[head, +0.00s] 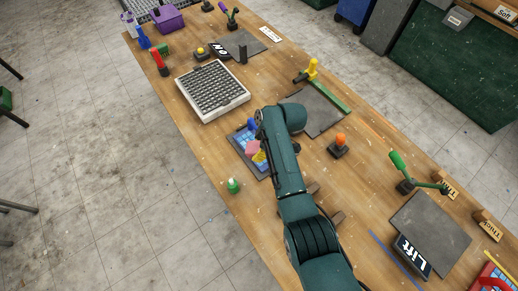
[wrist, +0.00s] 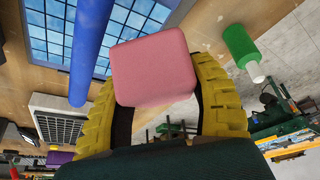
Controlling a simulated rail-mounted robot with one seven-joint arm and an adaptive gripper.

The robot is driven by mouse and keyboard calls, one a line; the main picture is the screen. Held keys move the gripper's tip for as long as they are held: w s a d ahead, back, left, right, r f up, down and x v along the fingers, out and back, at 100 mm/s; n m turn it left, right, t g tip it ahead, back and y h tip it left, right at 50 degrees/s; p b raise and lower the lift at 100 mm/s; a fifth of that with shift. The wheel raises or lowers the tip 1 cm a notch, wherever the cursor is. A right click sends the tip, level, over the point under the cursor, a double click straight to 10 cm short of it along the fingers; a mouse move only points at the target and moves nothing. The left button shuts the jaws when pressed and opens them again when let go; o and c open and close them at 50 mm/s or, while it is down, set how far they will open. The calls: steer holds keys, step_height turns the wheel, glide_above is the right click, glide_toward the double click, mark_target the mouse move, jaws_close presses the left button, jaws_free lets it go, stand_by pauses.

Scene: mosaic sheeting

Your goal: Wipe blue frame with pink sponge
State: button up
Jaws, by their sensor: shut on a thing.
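The blue frame (head: 242,137), a dark-edged panel of blue tiles, lies on the table left of my arm in the head view. Its blue tiles (wrist: 129,29) also fill the upper left of the wrist view. The pink sponge (wrist: 152,68) is held between the yellow fingers of my gripper (wrist: 155,85). In the head view the sponge (head: 252,147) shows over the frame, with the gripper (head: 257,152) beside it. I cannot tell whether the sponge touches the tiles. My arm hides the frame's right part.
A blue cylindrical handle (wrist: 91,50) stands by the frame, close to the left finger. A small green bottle (head: 233,185) stands near the table's left edge. A white tray (head: 216,117) of grey tiles lies beyond the frame. An orange-knobbed tool (head: 339,145) is to the right.

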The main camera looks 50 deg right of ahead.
steer(key=shift+r, duration=0.3)
step_height(320, 180, up, 3)
steer(key=p, duration=0.2)
steer(key=shift+p, duration=0.3)
